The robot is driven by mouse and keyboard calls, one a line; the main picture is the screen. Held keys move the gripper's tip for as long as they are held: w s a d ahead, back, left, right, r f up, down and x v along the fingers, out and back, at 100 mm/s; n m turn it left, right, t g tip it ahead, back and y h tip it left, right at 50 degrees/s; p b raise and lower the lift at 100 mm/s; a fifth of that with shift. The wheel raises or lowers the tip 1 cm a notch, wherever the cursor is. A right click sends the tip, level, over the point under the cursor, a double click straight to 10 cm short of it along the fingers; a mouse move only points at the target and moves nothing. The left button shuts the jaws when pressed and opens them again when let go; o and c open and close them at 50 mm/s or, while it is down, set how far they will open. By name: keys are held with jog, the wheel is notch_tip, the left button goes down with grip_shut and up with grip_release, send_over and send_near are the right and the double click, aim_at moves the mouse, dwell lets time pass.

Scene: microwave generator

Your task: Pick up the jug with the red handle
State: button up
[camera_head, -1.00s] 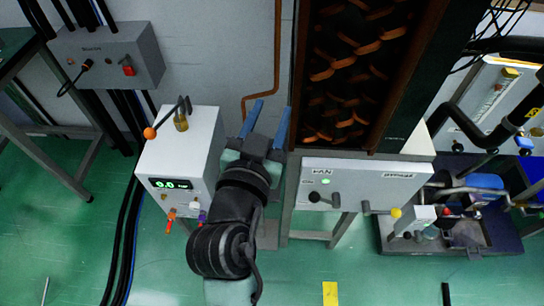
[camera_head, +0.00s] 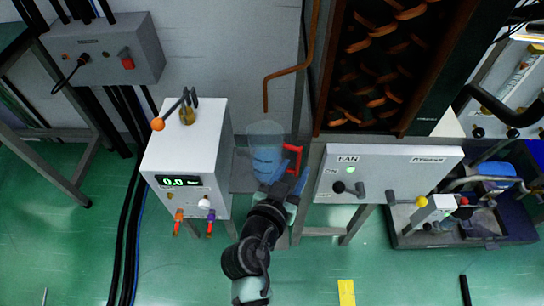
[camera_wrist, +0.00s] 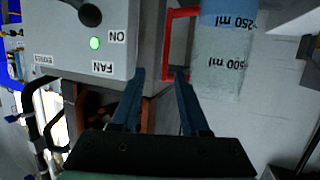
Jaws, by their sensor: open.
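The clear jug (camera_head: 266,146) with blue lower part stands upright between the white box and the fan panel. Its red handle (camera_head: 293,160) faces right. In the wrist view the jug (camera_wrist: 222,50) shows volume marks, and the red handle (camera_wrist: 168,40) lies just beyond my fingertips, close to the right finger. My gripper (camera_head: 290,184) is just in front of the handle, open and empty. In the wrist view its two fingers (camera_wrist: 160,76) are apart. I cannot tell whether the right finger touches the handle.
The white box (camera_head: 186,150) with a green display and orange-knobbed lever stands left of the jug. The grey fan panel (camera_head: 385,172) with protruding knobs is close on the right. A copper pipe (camera_head: 290,70) hangs above the jug. Green floor is open in front.

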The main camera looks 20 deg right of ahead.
aim_at(298, 158)
jog(key=x, duration=0.4)
jog(key=shift+w+f, duration=0.1)
jog(key=shift+w, duration=0.4)
jog(key=shift+a, duration=0.1)
grip_shut()
dwell(0.9)
